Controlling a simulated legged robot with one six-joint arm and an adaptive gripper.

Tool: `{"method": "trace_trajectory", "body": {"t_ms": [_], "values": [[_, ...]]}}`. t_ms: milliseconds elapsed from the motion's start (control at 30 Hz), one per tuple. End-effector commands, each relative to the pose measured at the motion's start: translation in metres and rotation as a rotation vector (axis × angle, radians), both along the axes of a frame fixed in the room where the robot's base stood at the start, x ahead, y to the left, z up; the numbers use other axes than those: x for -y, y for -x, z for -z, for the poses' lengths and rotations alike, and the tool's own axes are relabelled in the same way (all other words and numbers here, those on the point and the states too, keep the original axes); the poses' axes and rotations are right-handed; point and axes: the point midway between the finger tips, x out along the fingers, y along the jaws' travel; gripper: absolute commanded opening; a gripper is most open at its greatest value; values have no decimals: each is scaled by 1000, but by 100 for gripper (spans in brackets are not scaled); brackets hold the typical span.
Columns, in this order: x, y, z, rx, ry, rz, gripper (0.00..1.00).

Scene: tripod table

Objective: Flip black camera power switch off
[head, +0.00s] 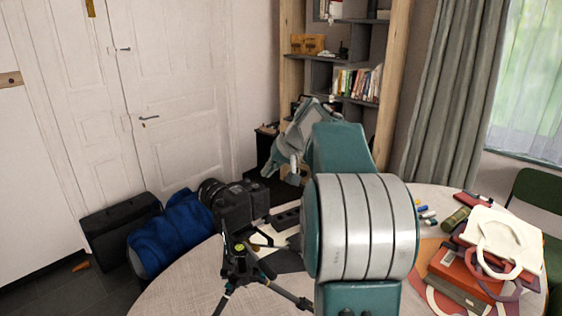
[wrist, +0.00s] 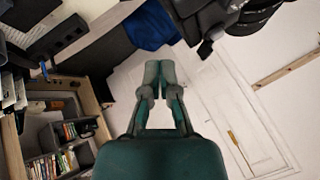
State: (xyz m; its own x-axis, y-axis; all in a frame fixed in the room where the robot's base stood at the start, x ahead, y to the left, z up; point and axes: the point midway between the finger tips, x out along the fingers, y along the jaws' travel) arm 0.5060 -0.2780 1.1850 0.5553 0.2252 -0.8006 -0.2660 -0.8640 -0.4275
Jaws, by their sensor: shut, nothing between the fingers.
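The black camera (head: 238,204) sits on a tripod (head: 240,262) at the table's left side in the head view, its lens pointing back and left. Its power switch is too small to make out. In the wrist view part of the black camera (wrist: 235,18) shows at the top right, cut off by the frame edge. My gripper (wrist: 158,70) is shut and empty, its fingertips together below and left of the camera in that view. In the head view my gripper (head: 272,172) hangs above and to the right of the camera, apart from it.
The round table (head: 180,297) bears papers and, at right, a pile of books and a white bag (head: 500,238). A blue cloth item (head: 168,232) and a black case (head: 115,220) lie behind the camera. A shelf (head: 345,50) and white doors (head: 190,90) stand at the back.

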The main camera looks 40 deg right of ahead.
Motion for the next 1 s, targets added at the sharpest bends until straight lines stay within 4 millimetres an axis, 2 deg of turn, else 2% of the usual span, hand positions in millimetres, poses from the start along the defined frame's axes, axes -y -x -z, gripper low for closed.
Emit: {"method": "trace_trajectory", "body": {"t_ms": [100,233,1000], "values": [[-16,-8,-2,2,4,-2,0],[-23,-12,-2,1,3,-2,0],[-24,-15,-2,2,2,0,0]]}}
